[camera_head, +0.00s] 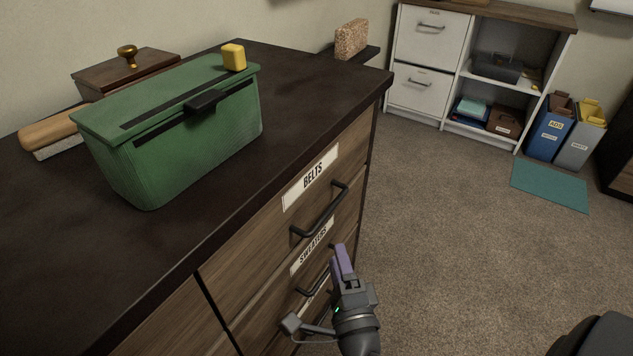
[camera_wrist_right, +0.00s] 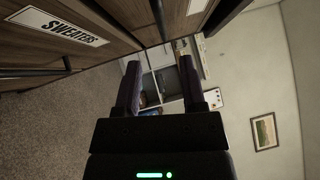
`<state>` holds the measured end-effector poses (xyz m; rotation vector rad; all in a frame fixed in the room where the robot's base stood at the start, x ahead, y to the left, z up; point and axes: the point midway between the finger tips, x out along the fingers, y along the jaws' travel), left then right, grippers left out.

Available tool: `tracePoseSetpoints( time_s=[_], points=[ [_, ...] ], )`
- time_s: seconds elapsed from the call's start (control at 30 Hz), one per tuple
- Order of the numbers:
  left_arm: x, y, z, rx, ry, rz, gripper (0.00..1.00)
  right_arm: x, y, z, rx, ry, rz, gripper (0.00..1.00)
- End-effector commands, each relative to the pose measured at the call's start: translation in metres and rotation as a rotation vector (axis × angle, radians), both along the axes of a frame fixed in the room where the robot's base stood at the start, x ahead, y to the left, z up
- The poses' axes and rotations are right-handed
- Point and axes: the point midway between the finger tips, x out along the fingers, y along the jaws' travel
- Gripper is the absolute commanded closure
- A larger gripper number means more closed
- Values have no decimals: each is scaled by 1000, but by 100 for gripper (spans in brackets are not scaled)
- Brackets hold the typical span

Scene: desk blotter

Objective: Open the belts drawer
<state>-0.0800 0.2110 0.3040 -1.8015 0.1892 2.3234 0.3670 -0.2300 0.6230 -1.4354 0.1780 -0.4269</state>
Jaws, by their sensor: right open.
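The belts drawer (camera_head: 345,165) is the top drawer of the dark wooden dresser and looks shut. It has a white BELTS label (camera_head: 311,178) and a black bar handle (camera_head: 320,211). My right gripper (camera_head: 341,255) is open and empty, below and slightly right of that handle, in front of the sweaters drawer and apart from the belts handle. In the right wrist view the two fingers (camera_wrist_right: 160,80) stand apart with nothing between them. The SWEATERS label (camera_wrist_right: 62,24) shows there at the upper left. My left gripper is not in view.
A green box (camera_head: 180,140) with a yellow block (camera_head: 233,57) on it stands on the dresser top (camera_head: 60,225). A sponge-like block (camera_head: 351,39) is at the far end. The sweaters handle (camera_head: 311,285) is close to my right gripper. Carpet (camera_head: 450,250) on the right is clear.

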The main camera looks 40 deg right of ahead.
Motion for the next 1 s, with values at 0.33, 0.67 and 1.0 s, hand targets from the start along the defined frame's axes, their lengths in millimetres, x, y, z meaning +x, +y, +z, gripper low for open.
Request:
tracePoseSetpoints(
  time_s=[0.33, 0.67, 1.0],
  points=[
    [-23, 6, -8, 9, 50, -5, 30, 62, -26, 7, 0, -2, -1, 48],
    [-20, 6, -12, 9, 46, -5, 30, 90, -38, 13, 0, 0, 0, 48],
    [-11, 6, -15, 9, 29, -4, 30, 90, -38, 13, 0, 0, 0, 79]
  ],
)
